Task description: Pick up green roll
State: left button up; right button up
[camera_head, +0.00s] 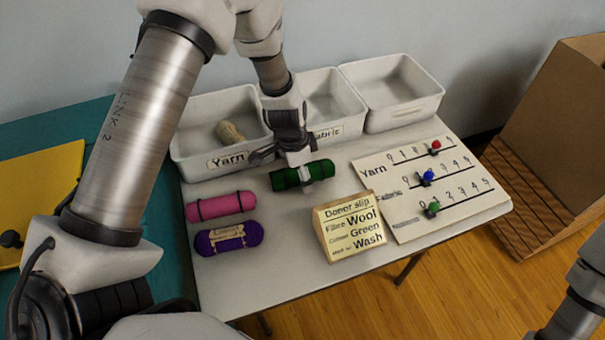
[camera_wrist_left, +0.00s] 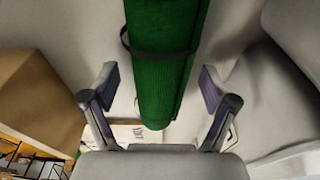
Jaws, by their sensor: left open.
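The green roll (camera_head: 318,171) lies on the white table in front of the bins, a dark band around it. In the left wrist view the green roll (camera_wrist_left: 163,60) runs lengthwise from the top edge down between my left fingers, with a gap on each side. My left gripper (camera_head: 288,162) is open, pointing down at the green roll and hiding part of it in the head view. The left gripper (camera_wrist_left: 158,82) shows both fingers apart with nothing clamped. My right gripper is out of view.
A pink roll (camera_head: 220,207) and a purple roll (camera_head: 229,238) lie to the left. A donor slip sign (camera_head: 350,227) stands in front, and a counter board (camera_head: 430,190) lies right. The Yarn bin (camera_head: 193,142), holding a tan roll, the Fabric bin (camera_head: 337,102) and a third bin (camera_head: 404,117) stand behind.

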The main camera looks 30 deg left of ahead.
pick_arm(q)
jog(key=shift+s, duration=0.1)
jog(key=c, duration=1.3)
jog(key=shift+r, duration=0.1)
